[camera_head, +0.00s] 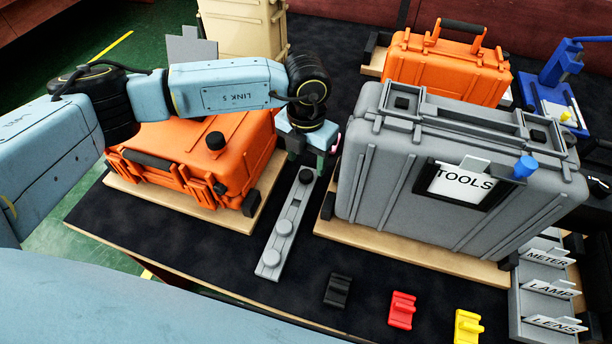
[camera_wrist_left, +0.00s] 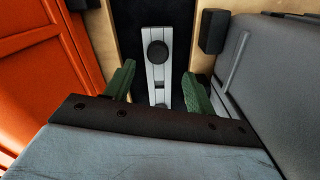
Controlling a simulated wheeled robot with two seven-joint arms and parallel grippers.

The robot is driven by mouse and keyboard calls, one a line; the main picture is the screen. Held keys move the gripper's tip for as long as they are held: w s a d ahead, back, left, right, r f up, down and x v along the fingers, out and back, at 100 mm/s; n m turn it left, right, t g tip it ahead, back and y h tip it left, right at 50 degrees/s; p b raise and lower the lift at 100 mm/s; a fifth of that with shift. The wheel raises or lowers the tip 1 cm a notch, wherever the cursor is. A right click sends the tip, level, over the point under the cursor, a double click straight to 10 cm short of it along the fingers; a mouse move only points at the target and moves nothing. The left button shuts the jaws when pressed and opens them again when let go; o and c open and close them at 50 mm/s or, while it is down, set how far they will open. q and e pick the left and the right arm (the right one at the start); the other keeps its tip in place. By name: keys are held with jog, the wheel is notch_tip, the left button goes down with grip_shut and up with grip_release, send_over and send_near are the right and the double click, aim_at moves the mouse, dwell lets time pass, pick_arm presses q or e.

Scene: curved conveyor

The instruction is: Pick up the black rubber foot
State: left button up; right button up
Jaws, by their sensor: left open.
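A black round foot (camera_head: 305,176) sits at the far end of a narrow grey strip (camera_head: 293,205) lying on the dark table between the two cases. In the left wrist view the black foot (camera_wrist_left: 157,54) shows as a dark disc on the strip (camera_wrist_left: 158,85). My left gripper (camera_head: 308,160) points down near the strip's far end, close to the foot. Its green fingers (camera_wrist_left: 158,85) are open, with nothing visibly held between them, and the foot appears beyond their tips. My right gripper is not in view.
An orange case (camera_head: 180,165) stands close on the left and a large grey tool case (camera_head: 400,185) close on the right. Black knobs also sit on the orange case (camera_head: 215,140) and grey case (camera_head: 401,102). Black (camera_head: 337,290), red (camera_head: 402,310) and yellow (camera_head: 467,327) pieces lie in front.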

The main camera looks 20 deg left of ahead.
aim_at(306, 174)
pick_arm(q)
jog(key=f, duration=0.4)
jog(key=shift+w+a+b, duration=0.1)
jog(key=shift+w+b, duration=0.2)
jog(key=shift+b, duration=0.1)
jog(key=shift+f, duration=0.5)
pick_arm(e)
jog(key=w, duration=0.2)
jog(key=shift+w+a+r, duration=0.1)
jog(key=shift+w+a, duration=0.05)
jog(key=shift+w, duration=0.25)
pick_arm(q)
jog(key=shift+c, duration=0.4)
jog(key=c, duration=1)
